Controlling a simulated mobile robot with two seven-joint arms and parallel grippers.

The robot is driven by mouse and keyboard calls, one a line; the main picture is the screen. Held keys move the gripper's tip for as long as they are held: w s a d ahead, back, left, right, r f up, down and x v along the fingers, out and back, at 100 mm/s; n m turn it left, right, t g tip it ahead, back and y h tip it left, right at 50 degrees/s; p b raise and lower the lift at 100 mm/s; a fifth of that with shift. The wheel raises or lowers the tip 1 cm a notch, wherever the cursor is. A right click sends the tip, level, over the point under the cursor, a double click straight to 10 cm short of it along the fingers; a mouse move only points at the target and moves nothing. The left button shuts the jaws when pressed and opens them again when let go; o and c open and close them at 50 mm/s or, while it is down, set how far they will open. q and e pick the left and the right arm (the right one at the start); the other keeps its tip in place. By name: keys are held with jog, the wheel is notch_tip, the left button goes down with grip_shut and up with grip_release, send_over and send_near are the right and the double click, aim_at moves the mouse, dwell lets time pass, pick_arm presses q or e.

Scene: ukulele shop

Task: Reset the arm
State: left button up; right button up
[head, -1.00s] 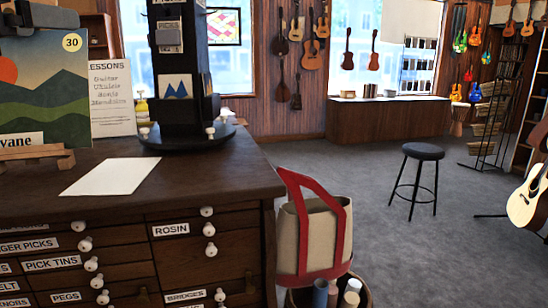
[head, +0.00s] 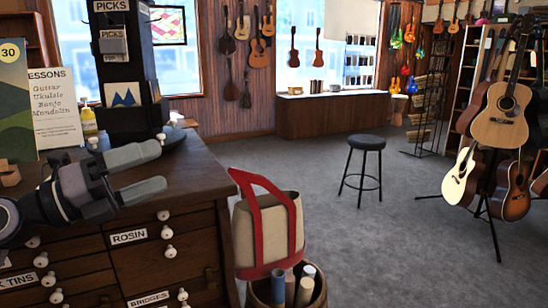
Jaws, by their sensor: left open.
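My left gripper (head: 140,172) comes in from the left in the head view. Its two grey fingers are spread apart with nothing between them. It is over the front part of the dark wooden counter (head: 195,174), above the labelled drawers, and points right toward the counter's corner. The black pick stand (head: 128,78) rises on the counter behind it. The gripper and its wrist cover part of the counter top. My right gripper is not in the view.
A tote bag with red handles (head: 268,235) hangs at the counter's right end, above a basket of rolled tubes (head: 290,290). A black stool (head: 367,143) stands on open grey carpet. Guitars on a stand (head: 500,118) are at the right. A lessons sign (head: 58,112) stands on the counter.

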pick_arm(q)
jog(key=s+a+f+n+t+y+p, duration=0.1)
jog(key=s+f+n+t+y, duration=0.3)
jog(key=f+n, duration=0.8)
jog(key=f+n+t+y+p, duration=0.1)
jog(key=f+n+t+y, duration=0.3)
jog(key=f+n, duration=0.75)
jog(key=s+d+f+n+g+y+p, duration=0.1)
jog(key=s+f+n+g+y, duration=0.4)
jog(key=s+f, duration=1.2)
notch_tip(320, 180, down, 4)
jog(key=n+g, duration=0.4)
jog(key=n, duration=0.1)
jog(key=shift+s+d+r+y+p, duration=0.2)
jog(key=shift+s+y+p, duration=0.1)
jog(key=shift+s+p, duration=0.05)
